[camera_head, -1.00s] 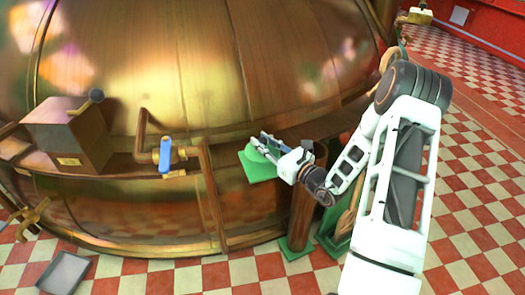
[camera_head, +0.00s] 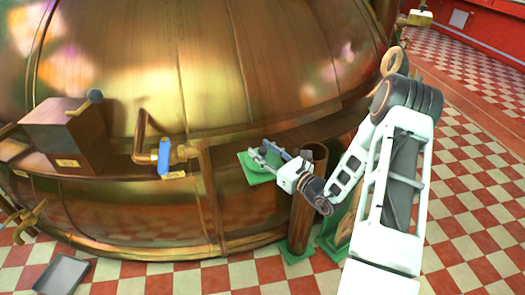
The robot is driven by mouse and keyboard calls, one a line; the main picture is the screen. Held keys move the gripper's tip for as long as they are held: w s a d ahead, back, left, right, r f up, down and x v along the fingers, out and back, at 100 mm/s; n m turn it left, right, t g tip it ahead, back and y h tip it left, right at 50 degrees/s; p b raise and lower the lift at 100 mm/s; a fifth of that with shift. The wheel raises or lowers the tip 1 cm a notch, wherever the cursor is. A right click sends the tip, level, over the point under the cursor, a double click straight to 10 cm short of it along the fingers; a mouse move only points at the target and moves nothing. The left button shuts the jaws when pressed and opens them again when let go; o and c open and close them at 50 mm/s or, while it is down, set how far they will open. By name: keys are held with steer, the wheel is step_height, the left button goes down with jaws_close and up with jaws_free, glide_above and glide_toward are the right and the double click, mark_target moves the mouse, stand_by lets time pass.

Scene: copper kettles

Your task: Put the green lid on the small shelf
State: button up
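The green lid (camera_head: 254,177), a square plate with a rounded raised part, lies at the kettle's wooden ledge, which seems to be the small shelf (camera_head: 318,130). It looks flat, but I cannot tell how fully it rests there. My gripper (camera_head: 262,155) is over the lid, with its fingers spread apart. The fingers and wrist hide part of the lid. I cannot tell whether a finger touches it.
A brown cylinder (camera_head: 302,215) with an open top stands on a green base just right of my gripper. A blue-handled valve (camera_head: 164,158) and a brown box with a lever (camera_head: 65,135) are on the left. A grey tray (camera_head: 62,273) lies on the checkered floor.

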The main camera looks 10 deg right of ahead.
steer(key=shift+r, duration=0.2)
steer(key=p+v, duration=0.2)
steer(key=v, duration=1)
steer(key=shift+f, duration=0.1)
